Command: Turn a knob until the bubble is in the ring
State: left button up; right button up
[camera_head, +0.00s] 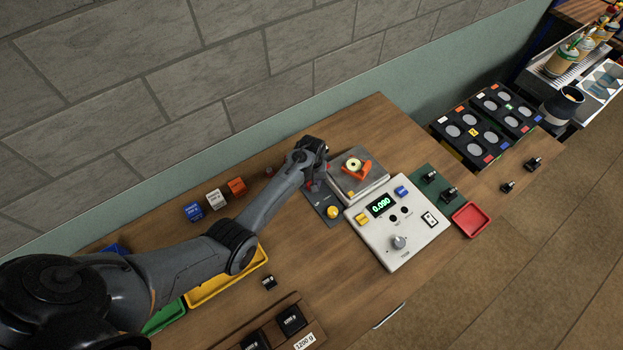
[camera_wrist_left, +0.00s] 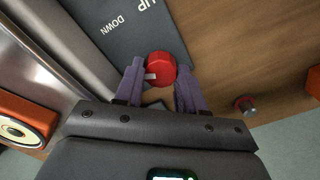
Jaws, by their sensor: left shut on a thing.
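The scales are a white console with a green display reading 0.090 (camera_head: 381,205) and a metal pan (camera_head: 343,184) behind it. A round bubble level (camera_head: 353,164) sits in an orange holder on the pan; it also shows at the left edge of the left wrist view (camera_wrist_left: 27,122). The bubble is too small to place against the ring. My left gripper (camera_head: 312,181) is at the pan's left side. In the left wrist view my left gripper (camera_wrist_left: 160,85) is shut on a red knob (camera_wrist_left: 160,66) with a white mark, beside a plate marked UP and DOWN (camera_wrist_left: 118,28). My right gripper is out of view.
A yellow knob (camera_head: 333,211) stands in front of the held knob. Blue, white and orange blocks (camera_head: 215,198) lie left of my arm. A red tray (camera_head: 470,219) is at the right.

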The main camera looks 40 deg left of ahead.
pick_arm(q)
jog(key=n+p, duration=0.1)
jog(key=n, duration=0.2)
jog(key=shift+n+p, duration=0.65)
jog(key=shift+n, duration=1.15)
jog(key=o, duration=1.1)
jog(key=shift+c, duration=0.2)
notch_tip(320, 180, up, 11)
jog(key=p, duration=0.1)
jog(key=shift+f+p, duration=0.15)
jog(key=shift+p, duration=0.15)
